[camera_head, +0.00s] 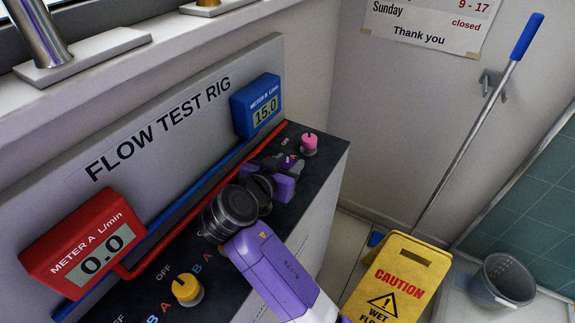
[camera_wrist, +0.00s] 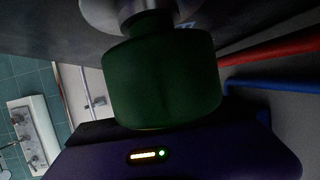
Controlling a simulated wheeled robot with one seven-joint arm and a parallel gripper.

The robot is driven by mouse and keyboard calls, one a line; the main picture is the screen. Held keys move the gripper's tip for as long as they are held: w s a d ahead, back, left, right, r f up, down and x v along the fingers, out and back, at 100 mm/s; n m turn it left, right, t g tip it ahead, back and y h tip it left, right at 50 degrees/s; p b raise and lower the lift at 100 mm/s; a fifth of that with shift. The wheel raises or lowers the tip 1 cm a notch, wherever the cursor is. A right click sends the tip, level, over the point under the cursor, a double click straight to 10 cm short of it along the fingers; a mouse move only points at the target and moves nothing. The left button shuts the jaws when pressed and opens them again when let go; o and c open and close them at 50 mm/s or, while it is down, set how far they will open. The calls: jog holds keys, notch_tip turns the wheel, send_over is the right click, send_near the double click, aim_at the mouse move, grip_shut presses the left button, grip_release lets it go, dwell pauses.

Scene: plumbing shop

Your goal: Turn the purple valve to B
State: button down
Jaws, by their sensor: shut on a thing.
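My gripper (camera_head: 279,172) is over the dark panel top of the flow test rig, at its far part, and is shut on a knob. In the wrist view this knob (camera_wrist: 163,80) looks dark green, with a pale round collar against the panel. In the head view my gripper hides it and its marker. I cannot make out a purple knob; the purple there looks like my own arm and gripper. A pink knob (camera_head: 309,144) stands just beyond my gripper. The red meter A (camera_head: 87,248) reads 0.0; the blue meter B (camera_head: 257,105) reads 15.0.
A yellow knob (camera_head: 187,290) stands on the near panel, beside OFF, A and B lettering. Red (camera_head: 172,250) and blue (camera_head: 176,216) pipes run along the panel's back. A yellow caution sign (camera_head: 398,280), a bucket (camera_head: 502,281) and a blue-handled mop (camera_head: 480,120) stand to the right.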

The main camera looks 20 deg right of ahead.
aim_at(287, 164)
jog(key=c, duration=0.9)
grip_release()
jog(key=shift+f, duration=0.1)
notch_tip(287, 164, up, 20)
